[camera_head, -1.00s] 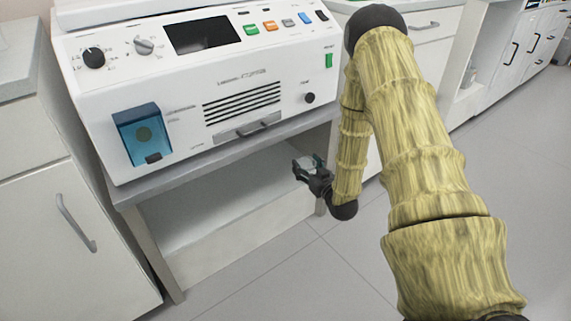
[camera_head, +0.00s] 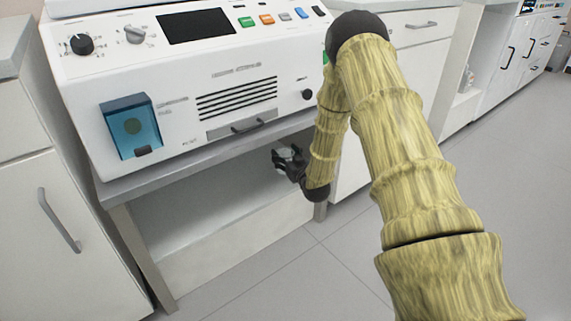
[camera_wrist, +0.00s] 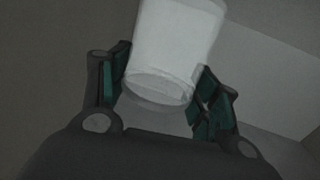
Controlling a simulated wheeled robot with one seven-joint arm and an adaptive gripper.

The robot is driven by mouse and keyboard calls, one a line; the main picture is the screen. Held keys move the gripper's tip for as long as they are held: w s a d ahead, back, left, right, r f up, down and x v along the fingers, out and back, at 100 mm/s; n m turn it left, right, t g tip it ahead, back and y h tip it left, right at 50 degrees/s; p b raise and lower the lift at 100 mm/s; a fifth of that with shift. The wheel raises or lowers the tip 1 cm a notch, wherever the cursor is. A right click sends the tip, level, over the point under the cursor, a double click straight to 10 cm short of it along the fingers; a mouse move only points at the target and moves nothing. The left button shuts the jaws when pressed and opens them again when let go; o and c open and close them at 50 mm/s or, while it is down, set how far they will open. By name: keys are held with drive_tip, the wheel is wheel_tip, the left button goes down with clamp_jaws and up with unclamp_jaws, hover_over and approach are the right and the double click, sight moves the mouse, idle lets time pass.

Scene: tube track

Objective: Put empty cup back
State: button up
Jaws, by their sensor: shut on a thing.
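The empty cup is a pale, whitish cup (camera_wrist: 170,50) held in my gripper (camera_wrist: 158,88). In the wrist view it is tilted, and its top is cut off by the upper edge of the picture. The dark fingers with green pads are on both sides of its lower end. In the head view my gripper (camera_head: 283,158) is small, just under the front edge of the bench that bears the white machine, at the right part of the open space below. Only a small pale bit of the cup shows there. Whether it holds anything inside cannot be seen.
The white machine (camera_head: 180,85) with knobs, buttons and a blue window (camera_head: 131,127) stands on the grey bench (camera_head: 125,187). A shelf space (camera_head: 200,215) is open under it. White cabinets (camera_head: 65,215) stand to the left. The grey floor (camera_head: 310,275) in front is clear.

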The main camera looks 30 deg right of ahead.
drive_tip(key=shift+f+b, duration=0.45)
drive_tip(key=shift+f, duration=0.75)
drive_tip(key=shift+f, duration=0.1)
drive_tip(key=o, duration=0.9)
